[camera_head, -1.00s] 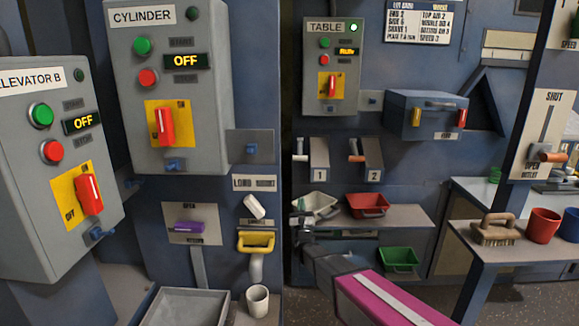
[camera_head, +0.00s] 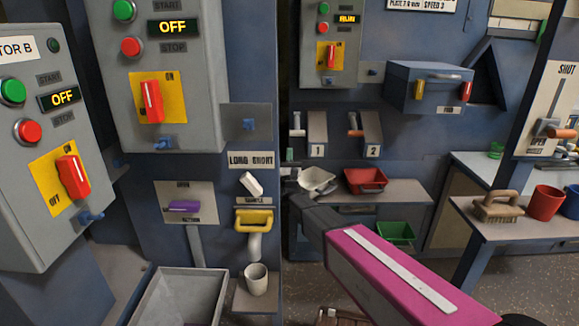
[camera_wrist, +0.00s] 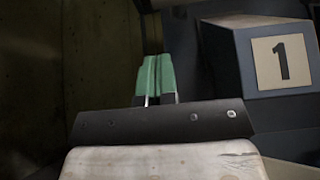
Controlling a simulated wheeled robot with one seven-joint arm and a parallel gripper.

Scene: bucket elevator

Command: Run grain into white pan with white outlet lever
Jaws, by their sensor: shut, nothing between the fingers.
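The white outlet lever (camera_head: 297,132) sticks out at the left of the outlet box marked 1 (camera_head: 317,134). The white pan (camera_head: 317,180) stands on the shelf below that box. My gripper (camera_head: 290,155) is shut and empty, upright, just below the white lever and above and left of the white pan. In the wrist view its green fingers (camera_wrist: 156,75) are together, with the number 1 box (camera_wrist: 268,62) to their right. The white lever cannot be made out in the wrist view.
A red pan (camera_head: 366,180) sits right of the white one, under outlet 2 with its orange-handled lever (camera_head: 355,132). A green pan (camera_head: 395,232) is lower down. A blue feed box (camera_head: 428,88) hangs above. A panel edge lies close left of my gripper.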

